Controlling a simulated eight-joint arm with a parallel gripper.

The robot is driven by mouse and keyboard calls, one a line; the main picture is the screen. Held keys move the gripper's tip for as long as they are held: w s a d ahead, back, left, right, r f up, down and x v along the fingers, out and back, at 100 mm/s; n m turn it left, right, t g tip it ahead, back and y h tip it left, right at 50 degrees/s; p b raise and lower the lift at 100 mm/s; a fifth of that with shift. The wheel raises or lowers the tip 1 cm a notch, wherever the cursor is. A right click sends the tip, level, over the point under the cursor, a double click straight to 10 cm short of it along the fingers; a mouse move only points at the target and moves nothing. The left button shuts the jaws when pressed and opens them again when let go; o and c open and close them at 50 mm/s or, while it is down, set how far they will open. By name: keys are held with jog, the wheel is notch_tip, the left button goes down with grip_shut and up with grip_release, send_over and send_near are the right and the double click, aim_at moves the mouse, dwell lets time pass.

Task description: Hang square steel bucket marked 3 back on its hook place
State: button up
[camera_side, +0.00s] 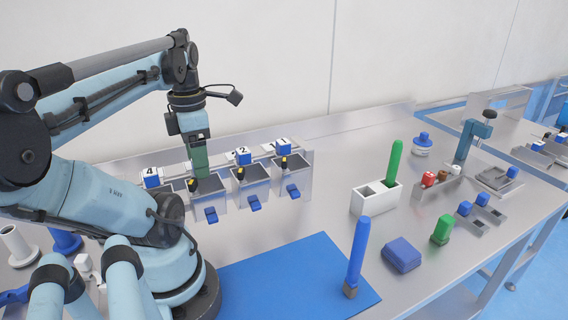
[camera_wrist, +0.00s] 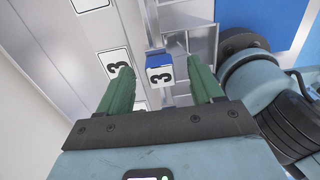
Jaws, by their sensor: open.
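My gripper (camera_side: 200,178) has green fingers and is open, pointing down at the row of steel buckets along the back of the bench. In the wrist view my gripper (camera_wrist: 160,90) has a blue tag marked 3 (camera_wrist: 160,68) between and beyond its fingers. A plate label, also marked 3 (camera_wrist: 115,63), lies beside the left finger. In the side view the square steel bucket (camera_side: 209,199) is below and beside the fingers, in the row at the rail. Its number tag is hidden by my gripper there. I cannot tell whether the fingers touch it or whether it sits on its hook.
Neighbouring tags 4 (camera_side: 151,178), 2 (camera_side: 243,158) and 1 (camera_side: 283,147) stand close in the row. A blue mat (camera_side: 270,285) lies in front. A white two-slot holder (camera_side: 372,205) and a blue block (camera_side: 401,254) are to the right. Bench between row and mat is clear.

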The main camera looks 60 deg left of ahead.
notch_tip(320, 180, up, 11)
jog(key=shift+r, duration=0.15)
dwell(0.6)
jog(key=w+f+m, duration=0.1)
jog(key=w+m, duration=0.2)
jog(key=w+f+m+t+y, duration=0.1)
jog(key=w+m, duration=0.2)
jog(key=m, duration=0.1)
jog(key=w+f+m+t, duration=0.1)
jog(key=w+f+m, duration=0.1)
jog(key=w+m, duration=0.1)
jog(key=shift+w+m+y, duration=0.35)
jog(key=shift+m+y, duration=0.05)
jog(key=w+d+f+m+t, duration=0.4)
jog(key=w+d+m, duration=0.4)
jog(key=w+m, duration=0.55)
jog(key=s+d+f+m+t+h, duration=0.1)
jog(key=s+d+f+m, duration=0.3)
jog(key=m, duration=0.7)
jog(key=d+f, duration=0.2)
jog(key=d, duration=0.2)
jog(key=shift+s+d+f+m+h, duration=0.25)
jog(key=shift+d+m+h, duration=0.05)
jog(key=shift+m+h, duration=0.1)
